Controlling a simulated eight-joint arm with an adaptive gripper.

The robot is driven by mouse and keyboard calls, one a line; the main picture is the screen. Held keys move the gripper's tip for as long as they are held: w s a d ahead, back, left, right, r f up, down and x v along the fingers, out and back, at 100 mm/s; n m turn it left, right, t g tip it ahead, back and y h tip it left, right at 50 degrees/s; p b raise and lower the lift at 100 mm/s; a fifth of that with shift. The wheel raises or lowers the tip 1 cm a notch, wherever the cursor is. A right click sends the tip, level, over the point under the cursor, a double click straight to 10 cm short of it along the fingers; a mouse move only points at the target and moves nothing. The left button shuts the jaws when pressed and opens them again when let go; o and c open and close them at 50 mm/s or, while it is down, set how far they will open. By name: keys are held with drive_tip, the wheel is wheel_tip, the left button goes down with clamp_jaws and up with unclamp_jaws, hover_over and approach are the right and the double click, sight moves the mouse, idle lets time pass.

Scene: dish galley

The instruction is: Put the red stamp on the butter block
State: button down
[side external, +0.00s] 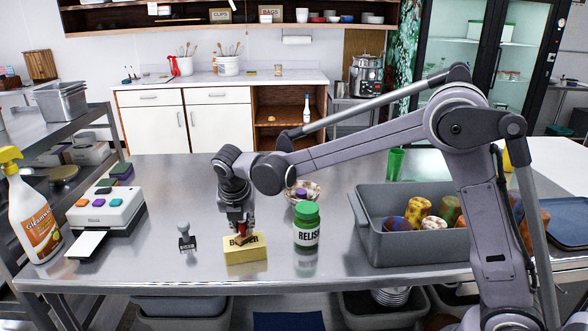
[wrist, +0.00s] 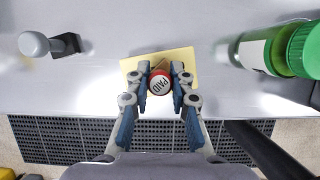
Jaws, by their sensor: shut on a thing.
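The yellow butter block (side external: 246,253) lies on the steel table near its front edge; it also shows in the wrist view (wrist: 187,60). My gripper (side external: 241,226) points down over it. In the wrist view its two fingers (wrist: 160,74) are closed on the sides of the red stamp (wrist: 160,83), whose round top reads PAID. In the side view the red stamp (side external: 243,231) is mostly hidden by the fingers. It is over the block's top, at or very near the surface; I cannot tell whether it touches.
A dark stamp with a grey knob (side external: 186,240) stands left of the block. A green-lidded relish jar (side external: 307,228) stands close on the right. A grey bin (side external: 420,245) with patterned cups is farther right. A label printer (side external: 105,212) and spray bottle (side external: 32,215) stand left.

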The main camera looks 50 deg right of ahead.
drive_tip(key=c, duration=1.2)
unclamp_jaws()
drive_tip(key=v, duration=1.1)
drive_tip(key=shift+s+d+f+m+t+y, duration=0.6)
drive_tip(key=shift+s+d+f+m, duration=0.7)
drive_tip(key=shift+s+m, duration=2.7)
drive_tip(key=shift+s+d+f+m+t+y, duration=0.6)
drive_tip(key=shift+s+d+m, duration=1.25)
drive_tip(key=shift+s+m, duration=2.2)
drive_tip(key=shift+s+d+f+m+t+y, duration=0.4)
drive_tip(key=shift+s+d+f+m+t, duration=0.7)
drive_tip(key=shift+s+m, duration=2.9)
drive_tip(key=w+m, duration=0.1)
drive_tip(key=w+d+m, duration=0.1)
drive_tip(key=w+m, duration=0.1)
drive_tip(key=shift+g, duration=0.3)
